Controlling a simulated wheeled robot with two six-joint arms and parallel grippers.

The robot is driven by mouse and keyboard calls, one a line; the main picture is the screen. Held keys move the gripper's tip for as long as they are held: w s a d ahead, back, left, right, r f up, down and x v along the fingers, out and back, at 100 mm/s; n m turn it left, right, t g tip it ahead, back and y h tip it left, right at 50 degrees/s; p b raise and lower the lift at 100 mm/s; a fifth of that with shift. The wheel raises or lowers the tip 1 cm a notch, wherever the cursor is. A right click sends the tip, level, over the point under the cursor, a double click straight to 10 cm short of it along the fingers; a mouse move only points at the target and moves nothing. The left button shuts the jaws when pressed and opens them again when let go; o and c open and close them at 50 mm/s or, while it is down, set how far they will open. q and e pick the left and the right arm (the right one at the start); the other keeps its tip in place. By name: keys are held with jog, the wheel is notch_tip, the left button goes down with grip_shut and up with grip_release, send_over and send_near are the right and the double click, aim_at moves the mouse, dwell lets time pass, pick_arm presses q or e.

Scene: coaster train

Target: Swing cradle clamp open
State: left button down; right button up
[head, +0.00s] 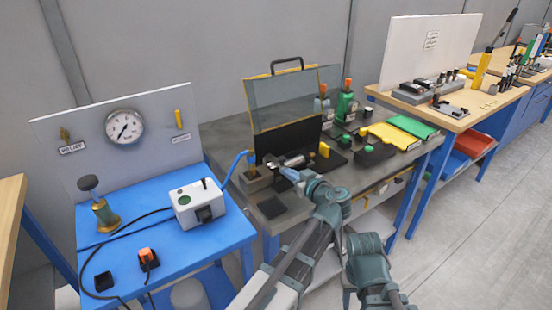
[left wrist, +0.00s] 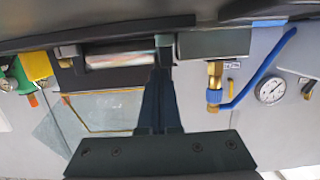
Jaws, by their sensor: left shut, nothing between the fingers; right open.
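The cradle (head: 258,180) is a grey block on the middle bench, with a blue hose and brass fitting at its end. A pale metal cylinder lies beside the block and shows in the left wrist view (left wrist: 118,56). A dark upright piece (left wrist: 163,46), which looks like the clamp, stands at the cylinder's end next to the grey block (left wrist: 213,43). My left gripper (head: 279,168) is shut and empty. Its fingertips (left wrist: 160,73) are at the dark piece; I cannot tell whether they touch. Only links of my right arm show; its fingers are not visible.
A clear gold-edged guard (head: 292,98) stands raised behind the cradle. A blue table (head: 160,235) with a white box (head: 197,205) and gauge (head: 125,127) stands left.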

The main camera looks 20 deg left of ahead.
aim_at(283, 158)
pick_arm(q)
jog(key=shift+w+a+r+p, duration=0.15)
jog(key=shift+a+r+p, duration=0.05)
jog(key=shift+r+p, duration=0.85)
jog(key=shift+w+a+r+p, duration=0.1)
jog(key=shift+a+r+p, duration=0.05)
jog(key=shift+r+p, duration=0.85)
jog(key=shift+r, duration=0.1)
jog(key=shift+w+a+r+p, duration=0.7)
jog(key=shift+a+r, duration=0.05)
jog(key=shift+a, duration=0.15)
jog(key=shift+w+a+r+p, duration=0.65)
jog(key=shift+w+a+r, duration=0.05)
jog(key=shift+a, duration=0.15)
jog(key=shift+r+x, duration=0.15)
jog(key=shift+x, duration=0.7)
jog(key=shift+r+x, duration=0.2)
jog(key=shift+x, duration=0.65)
